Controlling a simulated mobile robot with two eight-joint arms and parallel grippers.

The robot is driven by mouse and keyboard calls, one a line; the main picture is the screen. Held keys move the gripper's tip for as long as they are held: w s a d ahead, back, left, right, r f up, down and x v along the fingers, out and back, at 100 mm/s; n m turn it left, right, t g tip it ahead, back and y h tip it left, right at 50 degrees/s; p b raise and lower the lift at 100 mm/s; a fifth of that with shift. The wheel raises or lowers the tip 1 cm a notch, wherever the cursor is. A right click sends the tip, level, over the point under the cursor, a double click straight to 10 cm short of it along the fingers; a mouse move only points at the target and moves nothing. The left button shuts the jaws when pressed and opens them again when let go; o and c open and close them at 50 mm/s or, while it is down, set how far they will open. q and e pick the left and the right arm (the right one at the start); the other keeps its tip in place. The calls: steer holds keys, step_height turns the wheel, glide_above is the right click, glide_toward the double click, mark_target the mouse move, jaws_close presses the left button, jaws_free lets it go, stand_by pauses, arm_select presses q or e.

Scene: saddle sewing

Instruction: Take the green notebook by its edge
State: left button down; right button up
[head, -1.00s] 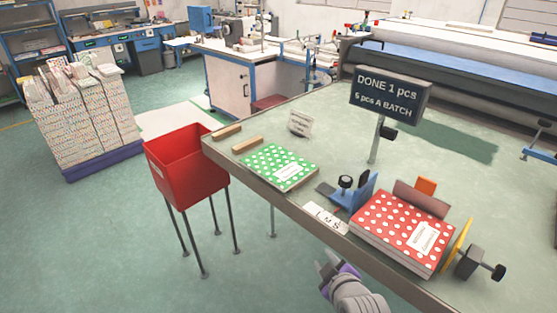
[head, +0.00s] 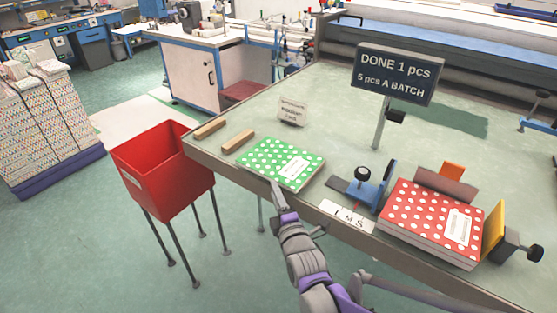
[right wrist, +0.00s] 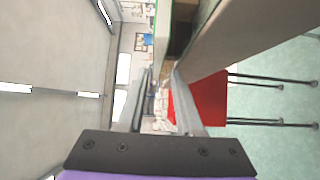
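The green notebook (head: 272,160) with white dots and a white label lies flat near the table's front edge, its near edge at the table edge. My right gripper (head: 277,188) is just in front of that near edge. In the right wrist view the gripper (right wrist: 162,72) is open, and the notebook's edge (right wrist: 162,30) shows ahead, in line with the gap between the fingers. I cannot tell whether the fingertips touch it. My left gripper is not in view.
A red bin (head: 165,170) on legs stands left of the table. Two wooden bars (head: 237,141) and a small card (head: 293,111) lie near the notebook. A red dotted notebook (head: 430,218) sits in a clamp fixture at right. A sign (head: 394,75) stands behind.

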mark_target(267, 169)
steer(key=x, duration=1)
steer(key=shift+d+r+p, duration=0.1)
steer(key=shift+r+p, duration=0.05)
steer(key=shift+p, duration=0.2)
steer(key=shift+s, duration=0.1)
jaws_close()
stand_by(0.8)
